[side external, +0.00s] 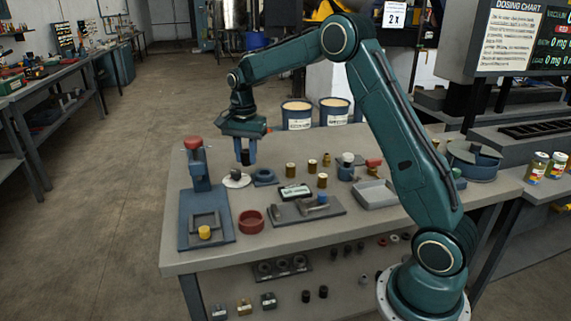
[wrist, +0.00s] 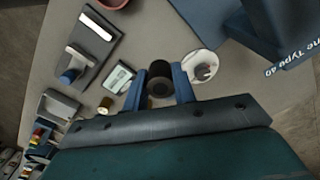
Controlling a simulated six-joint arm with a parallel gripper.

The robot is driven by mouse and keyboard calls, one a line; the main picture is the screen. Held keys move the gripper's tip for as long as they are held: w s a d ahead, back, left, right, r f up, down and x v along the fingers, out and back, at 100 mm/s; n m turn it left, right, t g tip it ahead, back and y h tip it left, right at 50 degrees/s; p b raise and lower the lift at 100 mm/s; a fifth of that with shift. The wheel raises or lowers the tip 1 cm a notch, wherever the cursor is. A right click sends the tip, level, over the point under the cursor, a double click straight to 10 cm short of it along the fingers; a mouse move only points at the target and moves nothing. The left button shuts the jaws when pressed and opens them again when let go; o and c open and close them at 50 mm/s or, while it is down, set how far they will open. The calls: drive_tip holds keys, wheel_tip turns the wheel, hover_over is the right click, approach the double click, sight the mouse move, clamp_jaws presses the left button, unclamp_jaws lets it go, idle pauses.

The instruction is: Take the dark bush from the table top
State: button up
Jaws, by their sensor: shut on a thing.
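My gripper (side external: 245,158) reaches down over the far left part of the grey table (side external: 335,232). Its two blue fingers are shut on the dark bush (wrist: 160,80), a short black cylinder with a hole in its end. In the side view the bush (side external: 245,157) shows at the fingertips and appears to be above the table top, near a white disc (side external: 232,182) and a blue square block with a ring (side external: 264,178). Part of the bush is hidden by the fingers.
A blue press-like stand with a red knob (side external: 194,143) stands at left. A red bowl (side external: 251,222), a dark plate with a grey handle (side external: 303,214), several brass cylinders (side external: 322,181) and a grey tray (side external: 372,195) lie nearby. Two buckets (side external: 297,112) stand behind the table.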

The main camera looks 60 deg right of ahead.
sight(246, 151)
wheel_tip(246, 151, up, 8)
drive_tip(key=shift+r, duration=0.1)
idle(0.8)
